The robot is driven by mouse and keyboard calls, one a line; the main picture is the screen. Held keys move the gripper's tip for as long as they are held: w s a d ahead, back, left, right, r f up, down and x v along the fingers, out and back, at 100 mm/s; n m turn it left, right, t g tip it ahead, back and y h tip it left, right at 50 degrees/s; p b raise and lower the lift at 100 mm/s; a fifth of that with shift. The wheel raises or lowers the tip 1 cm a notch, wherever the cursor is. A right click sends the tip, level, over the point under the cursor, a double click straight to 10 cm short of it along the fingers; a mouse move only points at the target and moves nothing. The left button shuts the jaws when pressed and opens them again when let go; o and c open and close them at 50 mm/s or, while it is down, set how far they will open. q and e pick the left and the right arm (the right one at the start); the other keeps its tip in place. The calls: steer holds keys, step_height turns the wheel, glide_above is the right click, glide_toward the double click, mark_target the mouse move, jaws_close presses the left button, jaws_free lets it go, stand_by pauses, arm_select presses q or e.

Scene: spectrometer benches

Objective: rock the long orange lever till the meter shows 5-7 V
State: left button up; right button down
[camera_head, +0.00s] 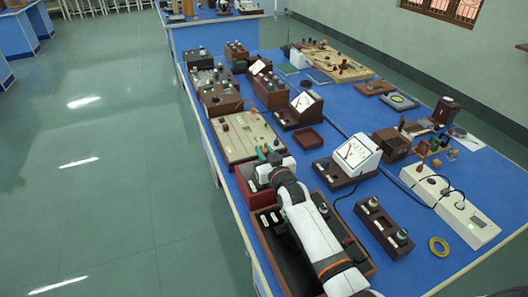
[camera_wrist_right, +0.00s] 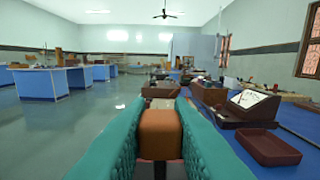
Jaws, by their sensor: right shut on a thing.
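My right gripper (camera_head: 268,155) has teal fingers and reaches over the left edge of the blue bench, by a red and wood box (camera_head: 250,187). In the right wrist view it is shut on an orange-brown block (camera_wrist_right: 160,130), which looks like the end of the orange lever; a dark stem shows below it. The rest of the lever is hidden by my gripper and arm. A white-faced needle meter (camera_head: 355,152) stands on a dark wooden base right of my gripper. Its reading is too small to tell. My left gripper is not in view.
A second needle meter (camera_head: 304,103) stands farther back, and it also shows in the wrist view (camera_wrist_right: 249,100). A beige board with knobs (camera_head: 246,137) lies just beyond my gripper. A dark red tray (camera_head: 307,139) sits between. A white power strip (camera_head: 450,205) lies at right.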

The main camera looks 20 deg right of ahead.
steer(key=c, duration=1.3)
jaws_free()
steer(key=s+b, duration=0.1)
steer(key=s, duration=1.1)
steer(key=shift+d, duration=0.2)
